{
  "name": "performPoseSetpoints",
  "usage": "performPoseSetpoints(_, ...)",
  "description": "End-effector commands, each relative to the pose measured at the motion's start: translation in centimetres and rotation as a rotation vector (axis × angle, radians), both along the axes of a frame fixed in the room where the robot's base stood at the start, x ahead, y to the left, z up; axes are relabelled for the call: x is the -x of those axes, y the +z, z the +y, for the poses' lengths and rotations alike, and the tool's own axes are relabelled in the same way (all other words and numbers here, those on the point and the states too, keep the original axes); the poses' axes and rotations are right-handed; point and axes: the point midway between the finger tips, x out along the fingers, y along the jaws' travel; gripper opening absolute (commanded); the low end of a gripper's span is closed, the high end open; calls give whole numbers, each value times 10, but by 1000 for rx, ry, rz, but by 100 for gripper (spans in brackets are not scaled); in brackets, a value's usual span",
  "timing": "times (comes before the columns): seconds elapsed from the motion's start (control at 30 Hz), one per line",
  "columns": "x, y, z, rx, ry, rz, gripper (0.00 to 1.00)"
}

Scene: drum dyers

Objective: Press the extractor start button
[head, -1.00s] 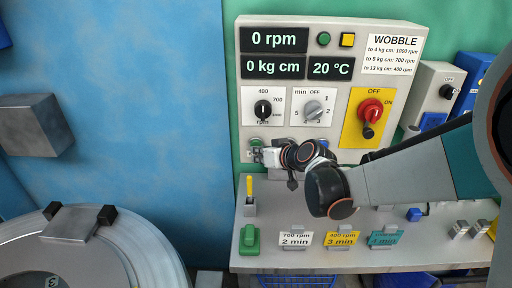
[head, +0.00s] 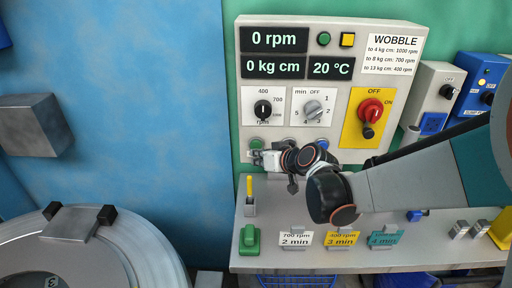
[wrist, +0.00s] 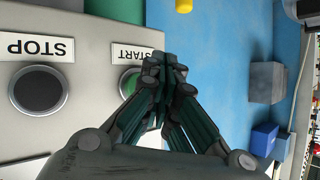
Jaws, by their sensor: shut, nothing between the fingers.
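The grey control panel (head: 335,40) stands at the back of the bench. Its green start button (head: 256,143) shows low on the left of the panel. In the wrist view the green button (wrist: 126,84) sits under a START label (wrist: 133,55), partly hidden behind my fingers. My gripper (head: 254,158) is shut and empty, just below and in front of the button in the head view. In the wrist view its fingertips (wrist: 165,66) are together, beside the button. I cannot tell if they touch the panel. A dark button (wrist: 38,90) lies beside it under a STOP label (wrist: 37,48).
A red rotary switch (head: 371,110) on a yellow plate and two knobs sit above my arm. On the bench stand a green block (head: 250,240), a yellow-handled lever (head: 249,190) and several small cards. A drum (head: 110,262) is at the lower left.

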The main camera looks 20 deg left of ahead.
Motion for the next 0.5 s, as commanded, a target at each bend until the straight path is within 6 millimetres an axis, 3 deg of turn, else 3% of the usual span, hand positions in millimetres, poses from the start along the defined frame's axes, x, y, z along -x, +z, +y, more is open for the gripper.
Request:
performPoseSetpoints(0.27, 1, 0, 0, 0, 0, 0, 0)
performPoseSetpoints(0.5, 17, 0, -4, 0, 1, 0, 0)
